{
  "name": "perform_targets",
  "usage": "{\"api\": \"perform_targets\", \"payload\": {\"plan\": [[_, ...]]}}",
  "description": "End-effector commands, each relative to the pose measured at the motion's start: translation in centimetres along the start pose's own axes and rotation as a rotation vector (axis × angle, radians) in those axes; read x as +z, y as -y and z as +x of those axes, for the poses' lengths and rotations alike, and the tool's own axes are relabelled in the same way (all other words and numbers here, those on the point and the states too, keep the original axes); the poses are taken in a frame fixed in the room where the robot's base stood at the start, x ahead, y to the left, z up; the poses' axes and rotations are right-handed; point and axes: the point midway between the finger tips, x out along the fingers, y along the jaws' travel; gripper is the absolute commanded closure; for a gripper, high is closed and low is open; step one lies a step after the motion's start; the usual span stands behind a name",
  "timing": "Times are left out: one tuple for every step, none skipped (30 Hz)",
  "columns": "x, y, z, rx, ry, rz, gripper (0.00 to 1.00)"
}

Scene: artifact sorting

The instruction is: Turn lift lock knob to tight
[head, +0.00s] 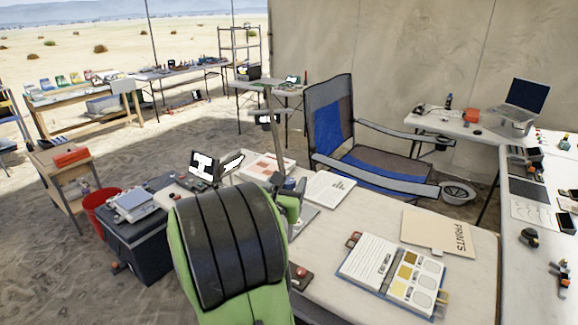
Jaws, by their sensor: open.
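A grey upright column (268,130) with a dark boxy part (267,120) near its upper half rises behind the work table (345,215). I cannot make out the lift lock knob or its setting; it is too small or hidden. My green arm with a black ribbed cover (230,240) fills the lower middle and covers the near left part of the table and the column's foot. A smaller green part of my arm shows just right of the cover, close to the column's lower end. My gripper's fingers are hidden behind the arm.
A black box (135,240) and a red bucket (101,208) stand left. A white side table (535,235) borders the right.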

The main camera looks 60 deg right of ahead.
Motion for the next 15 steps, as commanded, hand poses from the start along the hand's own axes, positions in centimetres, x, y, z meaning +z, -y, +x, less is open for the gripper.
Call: {"api": "perform_targets", "payload": {"plan": [[0.2,0.2,1.1,-0.006,0.001,0.001,0.39],[0.2,0.2,1.5,-0.005,0.001,0.000,0.39],[0.2,0.1,2.1,-0.004,0.000,0.000,0.39],[0.1,0.1,2.5,-0.003,0.000,0.000,0.39],[0.1,0.1,2.8,-0.002,0.000,0.001,0.39],[0.1,0.1,3.0,-0.002,0.001,0.000,0.39],[0.1,0.1,3.2,-0.001,0.001,-0.001,0.39],[0.0,0.0,3.3,0.000,0.001,0.000,0.39],[0.0,0.0,3.3,0.001,0.001,0.000,0.39],[0.0,0.0,3.3,0.001,0.001,0.001,0.39],[0.0,0.0,3.3,0.002,0.001,0.001,0.39],[-0.1,0.0,3.3,0.002,0.001,0.000,0.39],[-0.1,0.0,3.3,0.001,0.001,0.000,0.39],[-0.1,0.0,3.3,0.001,0.001,0.000,0.39],[-0.1,0.0,3.3,0.001,0.001,0.000,0.42]]}}
